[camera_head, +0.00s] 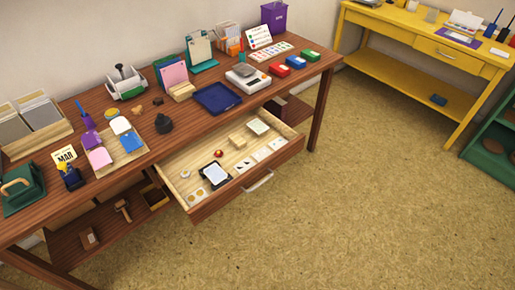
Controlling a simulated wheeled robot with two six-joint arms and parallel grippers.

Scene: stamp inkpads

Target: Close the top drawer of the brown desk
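The brown desk (183,130) stands along the wall from the lower left to the upper middle. Its top drawer (246,192) is pulled out well past the front edge, showing a pale inside. A light metal handle (257,182) is on the drawer front. Inside lie a black-framed pad, a red round item, a small wooden block and several flat cards. Neither of my grippers is in view.
Inkpads, a blue tray (218,98), a scale and card holders crowd the desktop. A lower shelf (75,240) holds a mallet and boxes. A yellow desk (405,85) stands at the upper right. The floor before the drawer is clear.

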